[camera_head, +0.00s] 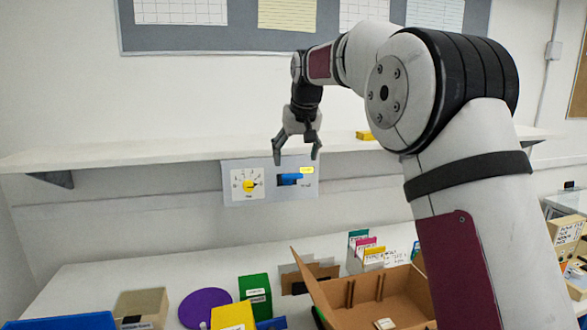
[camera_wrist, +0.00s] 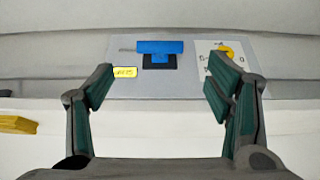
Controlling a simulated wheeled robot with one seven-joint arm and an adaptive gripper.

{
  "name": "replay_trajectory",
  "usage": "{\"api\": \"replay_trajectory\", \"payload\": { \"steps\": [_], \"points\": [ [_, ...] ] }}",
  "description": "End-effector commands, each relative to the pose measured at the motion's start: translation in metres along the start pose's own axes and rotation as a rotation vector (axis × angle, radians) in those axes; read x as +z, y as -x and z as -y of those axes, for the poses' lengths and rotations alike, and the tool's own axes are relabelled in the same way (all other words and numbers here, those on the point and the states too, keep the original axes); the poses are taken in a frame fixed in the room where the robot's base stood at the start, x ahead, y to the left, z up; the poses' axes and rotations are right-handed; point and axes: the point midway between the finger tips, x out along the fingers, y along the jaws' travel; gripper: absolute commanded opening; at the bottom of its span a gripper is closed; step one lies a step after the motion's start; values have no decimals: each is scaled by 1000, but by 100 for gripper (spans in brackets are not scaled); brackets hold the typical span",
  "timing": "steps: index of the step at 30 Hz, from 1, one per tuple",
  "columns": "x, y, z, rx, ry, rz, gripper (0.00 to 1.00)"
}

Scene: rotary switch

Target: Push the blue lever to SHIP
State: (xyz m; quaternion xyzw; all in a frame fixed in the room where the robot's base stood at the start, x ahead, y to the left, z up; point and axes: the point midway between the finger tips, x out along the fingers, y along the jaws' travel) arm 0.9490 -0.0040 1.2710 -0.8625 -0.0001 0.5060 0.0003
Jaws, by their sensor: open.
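The blue lever (camera_head: 289,180) is on a pale grey panel (camera_head: 229,198) on the wall below the shelf. In the wrist view the blue lever (camera_wrist: 160,47) lies crosswise over a dark square base. A yellow label (camera_head: 307,170) is at the lever's upper right in the head view; the yellow label also shows in the wrist view (camera_wrist: 124,72). Its lettering is too small to read surely. My gripper (camera_head: 296,158) points down in front of the shelf edge, just above the lever in the picture. In the wrist view my gripper (camera_wrist: 160,72) is open and empty, with its fingers apart.
A white dial with a yellow knob (camera_head: 249,186) is beside the lever on the panel. The shelf (camera_head: 150,153) juts out above it, with a yellow block (camera_head: 365,135) on top. An open cardboard box (camera_head: 367,312), a green box (camera_head: 255,295) and a purple disc (camera_head: 204,306) are on the table.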

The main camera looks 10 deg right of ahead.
Motion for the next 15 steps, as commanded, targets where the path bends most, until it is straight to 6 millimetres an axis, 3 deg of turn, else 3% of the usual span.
{"api": "replay_trajectory", "payload": {
  "steps": [6,15],
  "points": [
    [0,28,0,0,0,-1,73],
    [0,34,0,0,0,0,73]
  ]
}}
